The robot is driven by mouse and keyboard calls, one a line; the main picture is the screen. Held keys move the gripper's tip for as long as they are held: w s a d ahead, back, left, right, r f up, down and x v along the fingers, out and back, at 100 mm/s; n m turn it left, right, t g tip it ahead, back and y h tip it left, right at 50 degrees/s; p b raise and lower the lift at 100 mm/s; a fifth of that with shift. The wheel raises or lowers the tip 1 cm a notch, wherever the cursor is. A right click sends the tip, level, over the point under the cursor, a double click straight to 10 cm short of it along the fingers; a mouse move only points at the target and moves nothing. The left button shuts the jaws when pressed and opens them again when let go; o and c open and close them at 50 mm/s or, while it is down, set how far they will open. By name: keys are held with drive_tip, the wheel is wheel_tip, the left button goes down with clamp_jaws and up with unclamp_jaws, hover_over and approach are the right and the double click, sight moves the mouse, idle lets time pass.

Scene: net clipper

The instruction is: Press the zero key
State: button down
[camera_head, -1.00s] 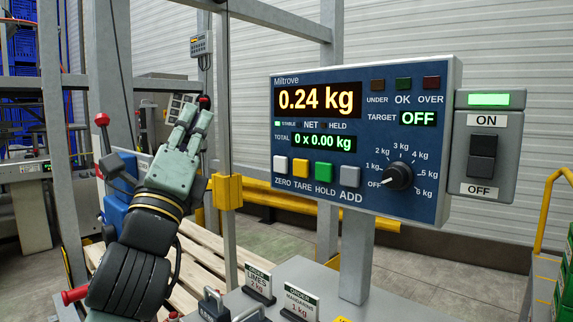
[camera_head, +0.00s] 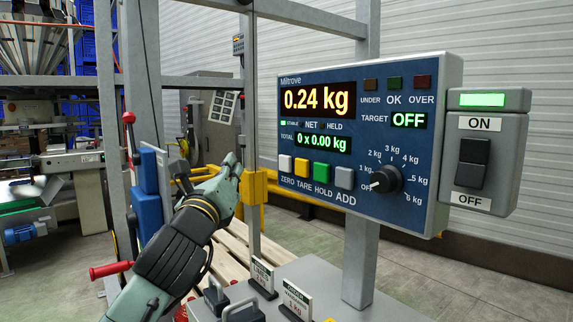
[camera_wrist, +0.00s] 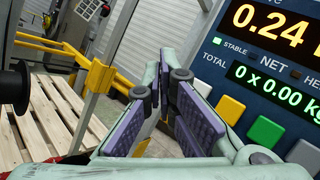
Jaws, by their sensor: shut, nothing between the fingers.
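The zero key (camera_head: 285,163) is the white square key at the left end of the key row on the blue scale panel (camera_head: 300,211), above the word ZERO. In the wrist view the white key (camera_wrist: 203,87) shows just right of my fingers. My gripper (camera_head: 236,163) is shut and empty. It is to the left of the zero key, at about its height in the head view, with a visible gap to it. The fingertips also show in the wrist view (camera_wrist: 168,62). The weight display (camera_head: 318,99) reads 0.24 kg.
A yellow tare key (camera_head: 301,167), a green hold key (camera_head: 321,172) and a grey add key (camera_head: 344,178) continue the row. A dial (camera_head: 386,179) and an on/off switch (camera_head: 472,163) are to the right. A thin post with a yellow clamp (camera_head: 255,189) stands near my gripper.

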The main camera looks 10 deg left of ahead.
sight(285, 164)
idle(0.3)
drive_tip(key=w+d, duration=0.5)
drive_tip(key=w, duration=0.2)
drive_tip(key=shift+d, duration=0.2)
drive_tip(key=shift+w+d, duration=0.1)
idle(1.4)
drive_tip(key=shift+w+d, duration=0.15)
drive_tip(key=shift+w, duration=0.1)
drive_tip(key=shift+w+d, duration=0.25)
drive_tip(key=shift+w, duration=0.05)
idle(0.8)
drive_tip(key=shift+s+a, duration=0.5)
drive_tip(key=shift+s, duration=0.15)
